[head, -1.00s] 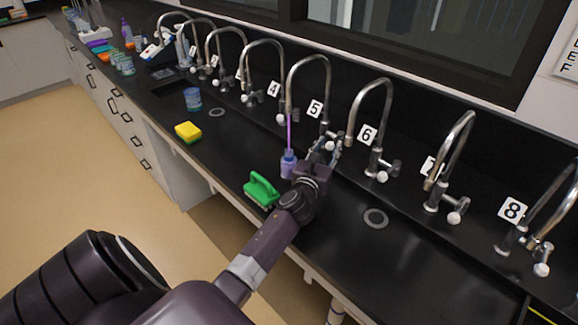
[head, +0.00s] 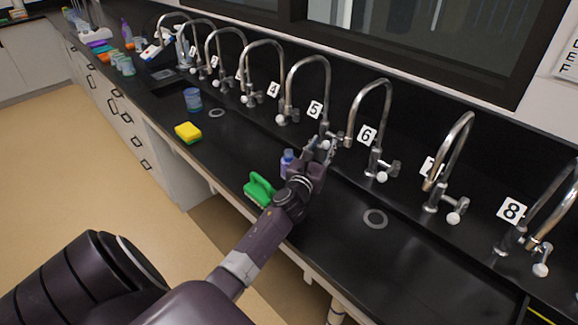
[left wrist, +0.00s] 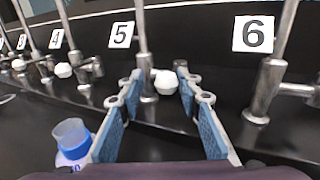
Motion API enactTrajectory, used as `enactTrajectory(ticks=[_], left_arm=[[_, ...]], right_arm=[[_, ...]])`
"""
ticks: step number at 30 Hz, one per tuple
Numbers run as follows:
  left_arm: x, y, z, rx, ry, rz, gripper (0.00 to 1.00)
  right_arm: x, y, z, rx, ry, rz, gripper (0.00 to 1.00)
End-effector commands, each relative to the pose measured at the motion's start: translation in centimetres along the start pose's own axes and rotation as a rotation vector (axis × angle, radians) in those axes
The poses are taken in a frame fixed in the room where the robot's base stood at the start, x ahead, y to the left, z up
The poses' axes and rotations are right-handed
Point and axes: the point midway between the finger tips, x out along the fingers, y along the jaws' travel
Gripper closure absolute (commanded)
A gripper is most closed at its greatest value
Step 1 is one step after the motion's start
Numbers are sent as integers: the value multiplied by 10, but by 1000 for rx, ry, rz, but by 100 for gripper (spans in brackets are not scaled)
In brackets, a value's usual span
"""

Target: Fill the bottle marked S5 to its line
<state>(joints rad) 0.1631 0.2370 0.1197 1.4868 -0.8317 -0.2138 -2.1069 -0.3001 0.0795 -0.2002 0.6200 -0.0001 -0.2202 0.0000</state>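The bottle (head: 287,160) stands upright on the black counter under the spout of tap 5 (head: 326,75), partly hidden by my left gripper. Its blue-tinted top shows at lower left in the left wrist view (left wrist: 71,133); I cannot read its mark or its liquid level. No stream shows between spout and bottle. My left gripper (head: 322,145) is at the base of tap 5. In the left wrist view its two blue-padded fingers (left wrist: 161,92) are apart, with the white knob (left wrist: 166,82) of tap 5 between their tips, with gaps beside it. My right gripper is out of view.
A green scrub brush (head: 259,189) and a yellow sponge (head: 187,132) lie near the counter's front edge. A blue cup (head: 192,99) stands further left. Tap 6 (head: 376,120) is close on the right. The counter around the drain (head: 375,218) is clear.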

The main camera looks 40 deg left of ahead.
Motion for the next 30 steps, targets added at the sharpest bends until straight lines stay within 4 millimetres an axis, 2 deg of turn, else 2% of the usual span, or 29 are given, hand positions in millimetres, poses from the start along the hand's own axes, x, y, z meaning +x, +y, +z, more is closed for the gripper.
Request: enactTrajectory(ticks=[13,30], left_arm=[[-4,-7,0,0,0,0,68],[-67,-7,0,0,1,1,68]], right_arm=[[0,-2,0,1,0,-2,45],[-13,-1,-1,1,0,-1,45]])
